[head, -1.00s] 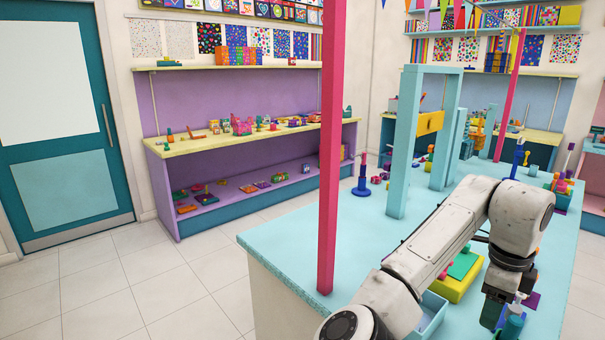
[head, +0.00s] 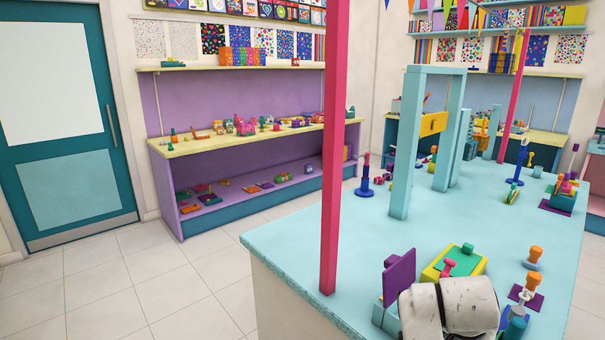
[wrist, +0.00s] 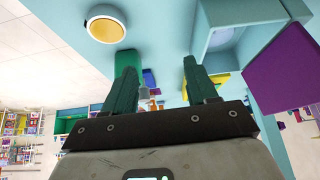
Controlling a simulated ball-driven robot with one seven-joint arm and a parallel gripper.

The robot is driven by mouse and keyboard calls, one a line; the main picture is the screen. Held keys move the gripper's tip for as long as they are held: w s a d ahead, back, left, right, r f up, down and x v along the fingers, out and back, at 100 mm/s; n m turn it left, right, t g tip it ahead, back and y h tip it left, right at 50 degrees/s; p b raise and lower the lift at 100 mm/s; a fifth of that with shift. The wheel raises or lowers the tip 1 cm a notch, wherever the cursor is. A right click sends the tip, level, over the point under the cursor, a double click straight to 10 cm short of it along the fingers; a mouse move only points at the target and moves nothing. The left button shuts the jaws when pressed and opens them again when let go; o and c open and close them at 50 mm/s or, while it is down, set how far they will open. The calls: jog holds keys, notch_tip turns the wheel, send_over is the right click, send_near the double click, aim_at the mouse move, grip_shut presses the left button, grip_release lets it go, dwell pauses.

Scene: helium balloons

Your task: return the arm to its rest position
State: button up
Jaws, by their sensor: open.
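My arm (head: 450,306) is folded low at the bottom edge of the head view, with only its pale links showing over the near part of the table. My gripper (wrist: 159,68) shows in the wrist view, with its two dark green fingers spread apart. Nothing is held between the fingers. My gripper is hidden or out of frame in the head view.
A light blue table (head: 340,235) carries a yellow box (head: 434,271), an upright purple panel (head: 399,277), a pink post (head: 332,150) and a light blue frame (head: 403,150). Orange-topped pegs (head: 535,254) stand at right. The table's middle is clear. Pale floor (head: 130,285) lies open at left.

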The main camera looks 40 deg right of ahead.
jog(key=s+a+f+n+y, duration=0.3)
jog(key=a+f+n, duration=0.5)
jog(key=a, duration=0.4)
jog(key=s+a+f+n+y, duration=0.3)
jog(key=s+a+f+n, duration=0.3)
jog(key=a, duration=0.7)
notch_tip(320, 180, down, 2)
jog(key=shift+f+n, duration=0.25)
jog(key=shift+n, duration=0.75)
jog(key=shift+s, duration=0.1)
